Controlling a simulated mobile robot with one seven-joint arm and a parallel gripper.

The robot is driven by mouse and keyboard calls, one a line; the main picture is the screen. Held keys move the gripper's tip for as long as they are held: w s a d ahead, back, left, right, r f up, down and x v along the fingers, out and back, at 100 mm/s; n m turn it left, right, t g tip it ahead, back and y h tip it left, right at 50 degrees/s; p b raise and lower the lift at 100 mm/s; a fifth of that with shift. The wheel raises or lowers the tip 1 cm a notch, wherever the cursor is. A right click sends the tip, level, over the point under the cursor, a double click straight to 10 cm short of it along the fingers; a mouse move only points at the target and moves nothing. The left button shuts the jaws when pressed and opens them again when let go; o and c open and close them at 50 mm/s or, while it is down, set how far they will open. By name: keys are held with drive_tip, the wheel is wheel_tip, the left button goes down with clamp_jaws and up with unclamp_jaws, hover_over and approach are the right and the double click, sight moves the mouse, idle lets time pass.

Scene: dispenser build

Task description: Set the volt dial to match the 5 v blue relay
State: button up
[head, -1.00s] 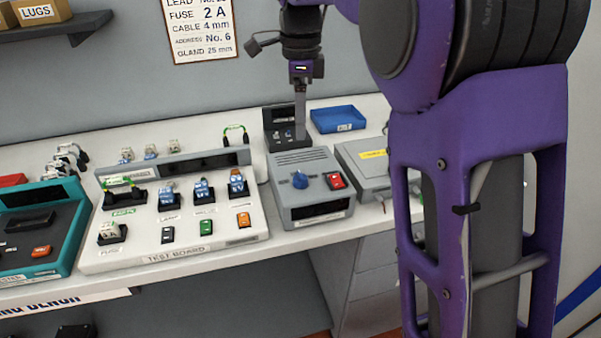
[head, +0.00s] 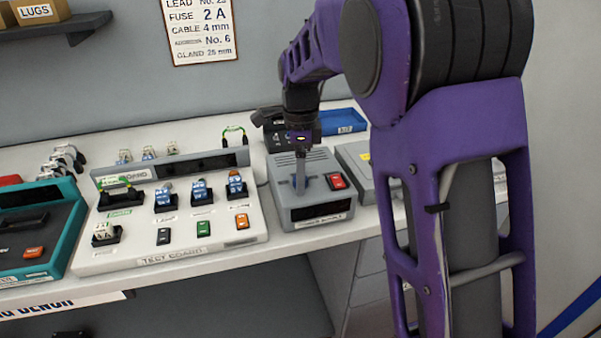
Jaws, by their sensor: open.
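The grey dispenser box (head: 350,209) stands on the bench right of the test board, with a dark display window (head: 320,211) on its front and a red switch (head: 336,181) on top. My gripper (head: 300,187) is over the top of this box, fingers pointing down at the spot where the blue dial sits. The fingers cover the dial, so its setting and any contact are hidden. The gripper is open. Blue relays sit in black sockets on the test board, one at the middle left (head: 164,195) and one at the middle (head: 201,191). Their volt markings are too small to read.
The white test board (head: 130,238) has green (head: 203,229) and orange (head: 242,221) switches. A teal tester (head: 68,228) stands at the left. A blue tray (head: 345,122) lies behind the box, and a grey case (head: 352,158) is close on its right.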

clamp_jaws()
drive_tip(key=shift+r+n, duration=0.15)
drive_tip(key=shift+n, duration=0.25)
drive_tip(key=shift+n+p, duration=0.85)
drive_tip(key=shift+n, duration=0.05)
drive_tip(key=n+p, duration=0.1)
drive_tip(key=n, duration=0.2)
drive_tip(key=shift+n+p, duration=0.3)
drive_tip(key=shift+n, duration=0.1)
drive_tip(key=n+p, duration=0.1)
drive_tip(key=n, duration=0.4)
drive_tip(key=shift+p, duration=0.3)
drive_tip(key=shift+n, duration=0.4)
